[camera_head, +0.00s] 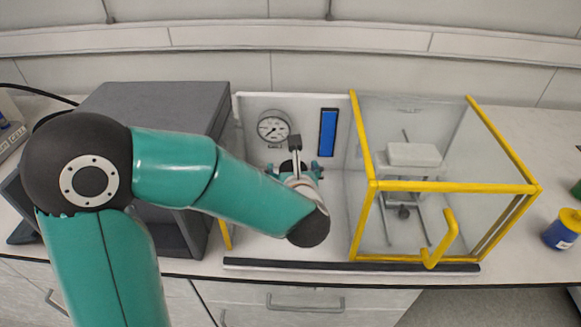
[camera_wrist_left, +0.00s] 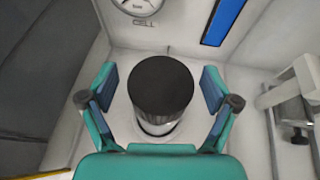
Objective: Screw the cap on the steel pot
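A round black cap (camera_wrist_left: 162,88) with a ribbed side is in the middle of the left wrist view. Below it shows part of a pale, shiny round body (camera_wrist_left: 157,129), which looks like the steel pot; most of it is hidden by the cap. I cannot tell whether the cap's thread is engaged. My left gripper (camera_wrist_left: 160,90) is open, with one finger on each side of the cap and a visible gap to both. In the head view my left gripper (camera_head: 294,171) is inside the white cell, partly hidden by its own arm. My right gripper is not in view.
A pressure gauge (camera_head: 272,128) and a blue panel (camera_head: 328,132) are on the cell's back wall. A yellow-framed clear door (camera_head: 455,188) and a white stand (camera_head: 414,155) are to the right. A dark grey box (camera_head: 160,105) is left. A blue-yellow jar (camera_head: 562,230) stands far right.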

